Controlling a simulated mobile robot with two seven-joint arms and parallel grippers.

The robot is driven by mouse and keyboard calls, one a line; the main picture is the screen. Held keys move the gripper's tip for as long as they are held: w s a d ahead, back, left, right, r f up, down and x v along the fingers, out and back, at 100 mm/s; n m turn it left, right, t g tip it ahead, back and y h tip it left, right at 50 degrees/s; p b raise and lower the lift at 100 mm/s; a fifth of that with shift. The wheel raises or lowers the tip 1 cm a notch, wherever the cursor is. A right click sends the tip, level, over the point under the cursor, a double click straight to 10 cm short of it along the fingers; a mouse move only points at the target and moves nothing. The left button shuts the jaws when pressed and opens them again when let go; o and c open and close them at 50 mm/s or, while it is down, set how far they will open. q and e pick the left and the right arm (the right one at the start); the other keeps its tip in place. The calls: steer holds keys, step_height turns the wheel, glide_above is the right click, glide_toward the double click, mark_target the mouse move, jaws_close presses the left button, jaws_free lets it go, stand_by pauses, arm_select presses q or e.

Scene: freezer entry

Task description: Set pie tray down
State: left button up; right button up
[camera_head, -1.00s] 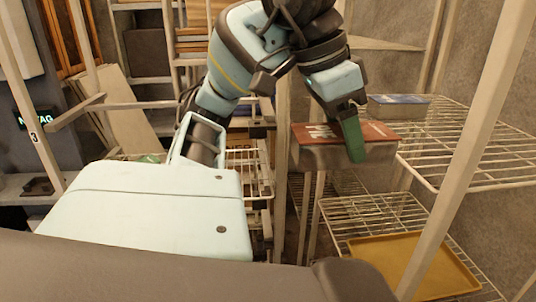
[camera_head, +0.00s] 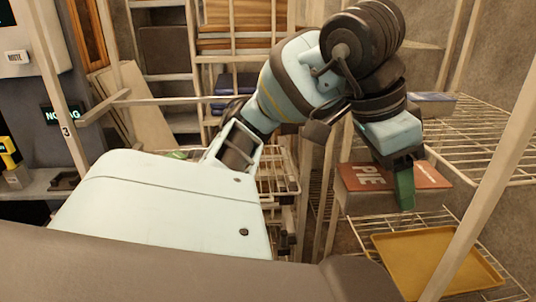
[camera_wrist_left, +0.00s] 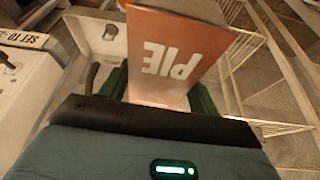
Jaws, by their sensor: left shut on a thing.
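The pie tray is a box with a red-brown top lettered PIE (camera_head: 365,177) and pale sides. It is in the air in front of the right-hand rack, above the lower wire shelf. My left gripper (camera_head: 404,188) has green fingers and is shut on the box's edge. In the left wrist view the pie tray (camera_wrist_left: 180,50) sits between the green fingers of my left gripper (camera_wrist_left: 160,97), with its lettering upside down. My forearm and the near finger hide part of the box in the head view. My right gripper is not in view.
A yellow tray (camera_head: 430,262) lies on the lower wire shelf (camera_head: 365,228). An upper wire shelf (camera_head: 490,150) at right carries a flat blue-topped box (camera_head: 432,103). A pale rack post (camera_head: 475,180) stands at right. Bare wire shows behind the yellow tray.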

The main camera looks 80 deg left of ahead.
arm_select(q)
steer(key=w+d+f+m, duration=0.1)
steer(key=w+d+f, duration=1.1)
steer(key=d, duration=0.1)
steer(key=shift+m+h, duration=0.4)
steer(key=shift+s+f, duration=0.1)
